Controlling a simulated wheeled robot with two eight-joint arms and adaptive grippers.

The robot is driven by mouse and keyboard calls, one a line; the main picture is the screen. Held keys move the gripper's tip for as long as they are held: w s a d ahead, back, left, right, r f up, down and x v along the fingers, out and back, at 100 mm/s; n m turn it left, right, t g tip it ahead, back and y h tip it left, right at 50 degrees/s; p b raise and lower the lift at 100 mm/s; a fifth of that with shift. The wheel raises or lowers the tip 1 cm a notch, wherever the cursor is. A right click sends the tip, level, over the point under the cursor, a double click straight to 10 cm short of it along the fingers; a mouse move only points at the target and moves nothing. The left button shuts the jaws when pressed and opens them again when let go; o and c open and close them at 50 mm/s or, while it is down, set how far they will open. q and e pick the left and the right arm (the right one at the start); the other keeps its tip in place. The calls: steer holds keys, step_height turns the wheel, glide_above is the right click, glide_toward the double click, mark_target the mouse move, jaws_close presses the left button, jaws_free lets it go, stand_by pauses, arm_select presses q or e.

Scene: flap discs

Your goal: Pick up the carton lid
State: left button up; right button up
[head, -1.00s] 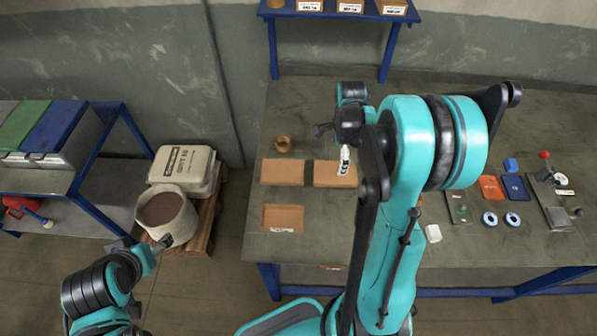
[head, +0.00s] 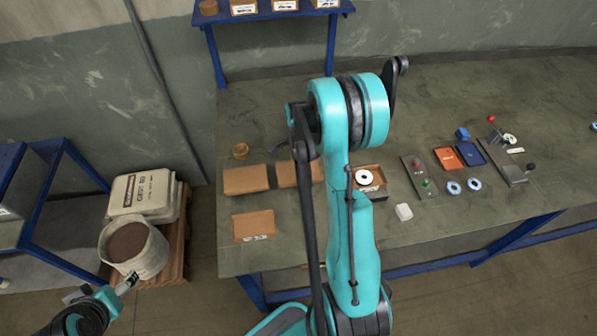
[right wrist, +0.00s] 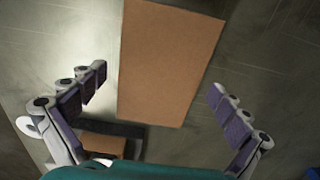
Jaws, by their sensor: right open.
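A flat brown cardboard piece, which looks like the carton lid (right wrist: 170,60), lies between the spread fingers of my right gripper (right wrist: 158,82) in the right wrist view. The right gripper is open and empty; I cannot tell its height above the piece. In the head view two brown cardboard pieces lie side by side, a left one (head: 245,180) and a right one (head: 288,174) partly covered by my right arm.
A labelled brown carton (head: 253,225) lies near the front edge. An open carton (head: 368,194) with a white disc (head: 364,177) stands right of my arm. A small brown ring (head: 240,151) lies behind the cardboard. Trays, blue rings and a fixture occupy the table's right side.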

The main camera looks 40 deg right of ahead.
steer(key=c, duration=0.9)
steer(key=shift+r, duration=0.1)
